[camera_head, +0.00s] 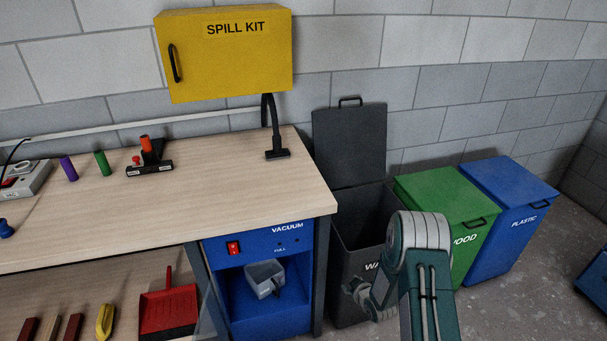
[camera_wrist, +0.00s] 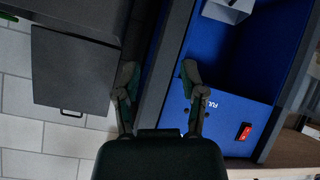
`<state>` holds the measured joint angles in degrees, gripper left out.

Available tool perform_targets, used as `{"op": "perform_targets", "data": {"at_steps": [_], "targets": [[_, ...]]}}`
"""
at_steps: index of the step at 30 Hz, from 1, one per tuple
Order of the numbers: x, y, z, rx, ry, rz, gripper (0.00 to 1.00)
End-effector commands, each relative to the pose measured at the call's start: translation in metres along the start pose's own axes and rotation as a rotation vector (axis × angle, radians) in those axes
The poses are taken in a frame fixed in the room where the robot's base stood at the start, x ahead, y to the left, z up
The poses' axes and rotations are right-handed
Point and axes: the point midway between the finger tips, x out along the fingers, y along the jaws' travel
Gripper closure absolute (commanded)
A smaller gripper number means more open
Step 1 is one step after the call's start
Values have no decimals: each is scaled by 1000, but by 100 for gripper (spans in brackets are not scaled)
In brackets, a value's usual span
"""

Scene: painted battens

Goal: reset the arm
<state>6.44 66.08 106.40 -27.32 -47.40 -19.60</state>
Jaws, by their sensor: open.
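My arm shows at the lower right of the head view, bent in front of the dark waste bin (camera_head: 345,255). My gripper (camera_wrist: 158,75) is open in the wrist view, with its two fingers spread apart and nothing between them. In the head view its end (camera_head: 356,292) is partly hidden by my arm, in front of the waste bin and right of the blue vacuum cabinet (camera_head: 221,285). The cabinet also fills the right of the wrist view (camera_wrist: 222,118), which looks inverted. No contact shows.
The waste bin's lid (camera_head: 350,145) stands open. Green (camera_head: 440,200) and blue (camera_head: 508,190) bins stand to its right. A wooden bench (camera_head: 215,195) with small items is at left, under a yellow spill kit cabinet (camera_head: 225,60).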

Motion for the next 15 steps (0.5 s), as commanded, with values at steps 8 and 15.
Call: {"op": "perform_targets", "data": {"at_steps": [8, 15], "targets": [[-57, 59, -81, 42, -107, 69, 47], [-122, 87, -137, 109, -193, 120, 47]]}}
